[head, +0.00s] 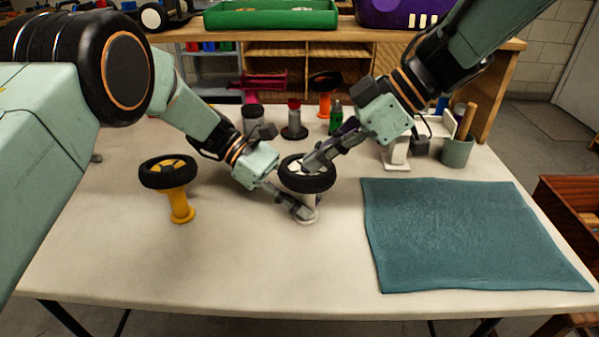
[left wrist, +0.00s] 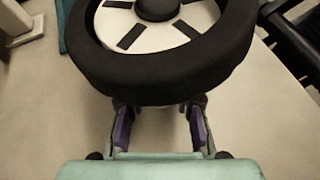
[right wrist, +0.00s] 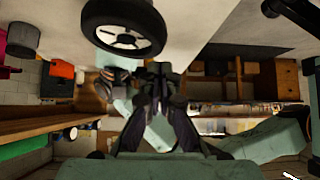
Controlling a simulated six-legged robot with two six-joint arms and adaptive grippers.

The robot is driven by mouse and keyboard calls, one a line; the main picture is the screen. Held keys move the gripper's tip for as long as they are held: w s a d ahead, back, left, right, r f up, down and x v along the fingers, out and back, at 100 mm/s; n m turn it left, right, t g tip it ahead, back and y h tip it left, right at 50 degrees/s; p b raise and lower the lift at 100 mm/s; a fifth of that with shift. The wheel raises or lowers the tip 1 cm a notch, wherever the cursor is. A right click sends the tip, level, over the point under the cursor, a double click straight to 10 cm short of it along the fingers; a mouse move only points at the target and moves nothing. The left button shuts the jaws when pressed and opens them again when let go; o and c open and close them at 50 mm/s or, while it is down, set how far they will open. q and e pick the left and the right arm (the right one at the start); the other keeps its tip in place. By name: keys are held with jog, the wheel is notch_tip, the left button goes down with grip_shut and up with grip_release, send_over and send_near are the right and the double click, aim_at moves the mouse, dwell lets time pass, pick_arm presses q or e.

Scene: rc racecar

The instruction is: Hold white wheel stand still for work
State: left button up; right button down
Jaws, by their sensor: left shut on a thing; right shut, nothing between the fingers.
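The white wheel stand (head: 311,219) stands upright near the table's middle, carrying a black-tyred wheel (head: 306,182) with a white hub. My left gripper (head: 305,212) is shut on the stand's post, low under the wheel. In the left wrist view the wheel (left wrist: 150,83) hides most of the post between the fingers (left wrist: 160,118). My right gripper (head: 312,163) is shut and empty at the upper side of the wheel. In the right wrist view its fingers (right wrist: 160,75) lie beside the wheel (right wrist: 122,30); I cannot tell whether they touch it.
A yellow stand (head: 180,206) with a wheel (head: 168,171) stands at left. A teal mat (head: 470,235) covers the right side. Behind are an orange stand (head: 325,105), a green bottle (head: 336,118) and a cup (head: 456,152). The front table area is clear.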

jog(key=shift+x, duration=0.85)
jog(key=shift+f, duration=0.15)
jog(key=shift+f, duration=0.6)
jog(key=shift+r, duration=2.05)
jog(key=v, duration=1.1)
jog(key=shift+d+r, duration=0.15)
jog(key=shift+d, duration=0.25)
pick_arm(q)
jog(key=o, duration=1.1)
jog(key=shift+o, duration=0.2)
